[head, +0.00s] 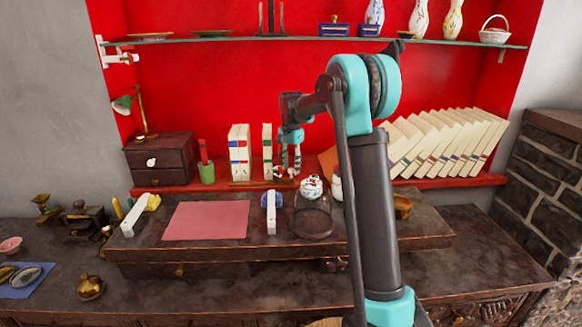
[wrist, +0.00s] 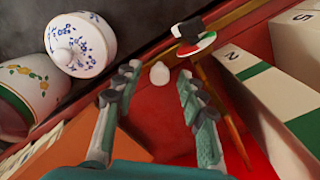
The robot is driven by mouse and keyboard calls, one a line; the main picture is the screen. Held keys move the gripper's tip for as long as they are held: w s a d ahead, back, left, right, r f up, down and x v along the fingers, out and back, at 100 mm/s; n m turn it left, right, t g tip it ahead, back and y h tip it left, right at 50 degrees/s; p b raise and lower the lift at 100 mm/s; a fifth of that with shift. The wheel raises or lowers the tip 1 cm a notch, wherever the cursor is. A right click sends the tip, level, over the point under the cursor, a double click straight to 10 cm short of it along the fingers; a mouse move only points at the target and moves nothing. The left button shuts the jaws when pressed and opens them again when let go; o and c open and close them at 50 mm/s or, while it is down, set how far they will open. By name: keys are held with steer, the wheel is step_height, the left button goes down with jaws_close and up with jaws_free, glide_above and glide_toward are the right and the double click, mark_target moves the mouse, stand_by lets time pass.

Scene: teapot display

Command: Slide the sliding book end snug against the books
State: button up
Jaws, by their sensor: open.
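White volumes stand upright on the red shelf: a pair with blue and red bands (head: 239,152) and, across a gap to the right, a green-banded volume (head: 267,150). In the wrist view, the green-banded volume (wrist: 300,122) fills the right side. What looks like the sliding book end is a thin wooden piece (wrist: 226,105) with a black, white, red and green ornament (wrist: 197,40), beside that volume. In the head view it is small and partly hidden by my gripper. My gripper (head: 291,170) points down, open and empty, just right of the ornament; its fingers also show in the wrist view (wrist: 158,84).
A lidded flowered jar (wrist: 80,45) and a painted pot (wrist: 28,88) are close on the wrist view's left. Leaning books (head: 445,143) stand right of my arm. A green cup (head: 207,172) and a small drawer chest (head: 160,157) stand left. A glass shelf (head: 230,41) is above.

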steer(key=shift+f, duration=0.1)
steer(key=shift+c, duration=0.5)
jaws_close()
